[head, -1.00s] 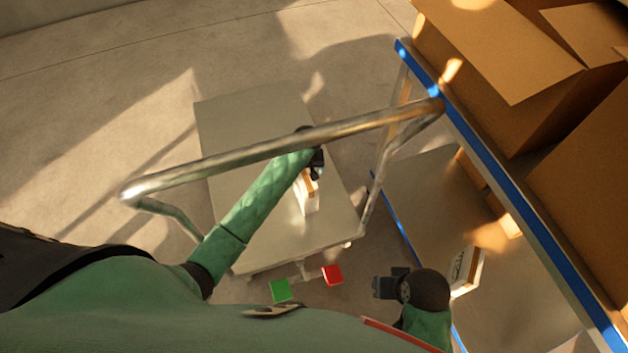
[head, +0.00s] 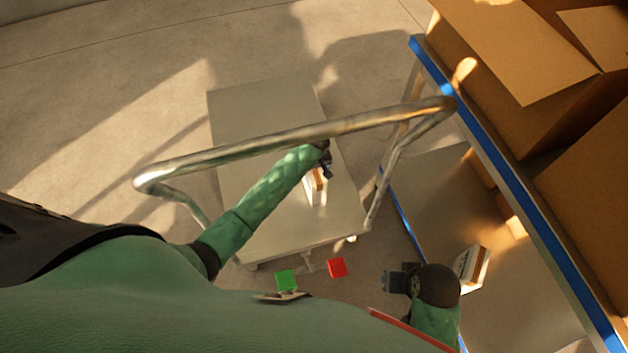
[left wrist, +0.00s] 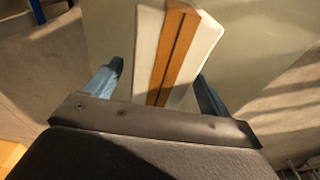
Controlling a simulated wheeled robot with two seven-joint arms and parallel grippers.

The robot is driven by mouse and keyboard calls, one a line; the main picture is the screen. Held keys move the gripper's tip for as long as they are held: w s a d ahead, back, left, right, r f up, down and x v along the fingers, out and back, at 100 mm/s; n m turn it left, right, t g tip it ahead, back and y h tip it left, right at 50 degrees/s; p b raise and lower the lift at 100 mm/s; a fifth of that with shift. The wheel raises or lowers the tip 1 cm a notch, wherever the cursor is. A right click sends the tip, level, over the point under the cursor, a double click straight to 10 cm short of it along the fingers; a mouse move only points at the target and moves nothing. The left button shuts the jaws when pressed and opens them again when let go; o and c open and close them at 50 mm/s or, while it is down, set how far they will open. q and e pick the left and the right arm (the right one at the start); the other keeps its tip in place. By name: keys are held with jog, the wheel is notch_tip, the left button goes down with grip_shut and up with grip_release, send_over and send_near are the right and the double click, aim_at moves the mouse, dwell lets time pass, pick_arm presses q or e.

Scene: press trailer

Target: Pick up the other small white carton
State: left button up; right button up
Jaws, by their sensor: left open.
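A small white carton with a brown stripe (head: 317,190) sits on the grey trailer deck (head: 255,120), beyond the bent metal handle. My left gripper (head: 325,165) is over the deck at the carton's far end. In the left wrist view the carton (left wrist: 172,50) shows between the two open blue fingers (left wrist: 158,88), with gaps at both sides; the gripper body hides its near end. Another small white carton (head: 470,266) rests tilted on the rack's lower shelf. My right gripper (head: 398,281) is left of that carton, apart from it; its jaw opening is unclear.
The metal handle (head: 290,138) crosses above my left forearm. The blue-edged rack (head: 500,165) holds large brown boxes (head: 500,60) on the right. Green (head: 286,280) and red (head: 337,267) pedals sit at the trailer's near end. The deck around the carton is clear.

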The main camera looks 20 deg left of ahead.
pick_arm(q)
jog(key=shift+f, duration=0.75)
jog(key=shift+c, duration=0.2)
grip_shut()
jog(key=shift+w+r, duration=0.1)
